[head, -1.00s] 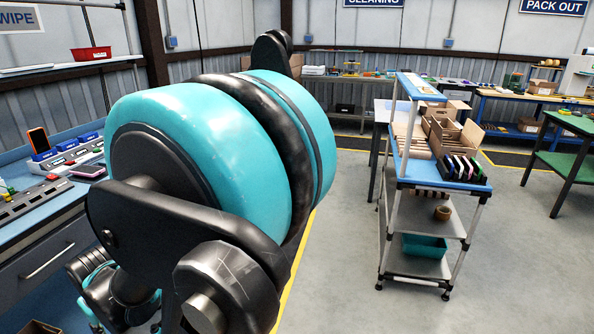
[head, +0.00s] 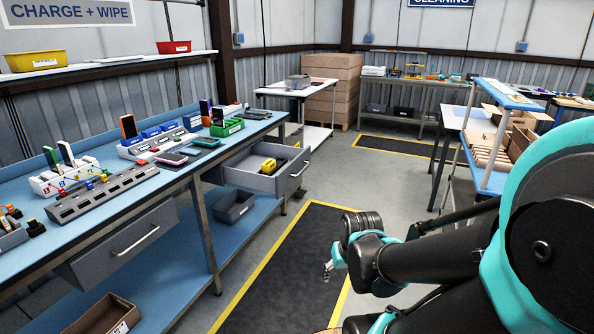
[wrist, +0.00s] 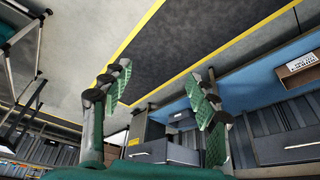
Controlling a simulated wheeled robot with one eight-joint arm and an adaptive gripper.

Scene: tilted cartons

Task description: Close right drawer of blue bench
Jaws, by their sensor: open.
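The blue bench (head: 100,225) runs along the left in the head view. Its right drawer (head: 291,176) is pulled out, with its grey front and handle facing the aisle and a yellow item (head: 268,164) inside. The left drawer (head: 125,243) looks much closer to the bench front. My gripper (wrist: 160,76) is open and empty in the wrist view, its green-padded fingers apart. The right drawer's grey front (wrist: 170,150) shows beyond the fingers there, apart from them. In the head view my arm reaches out over the aisle, right of the open drawer.
A grey bin (head: 233,206) stands on the bench's lower shelf below the open drawer. A cardboard box (head: 105,316) is at the lower left. A dark floor mat (head: 280,265) with yellow edges lies in the clear aisle. A cart (head: 487,150) stands at the right.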

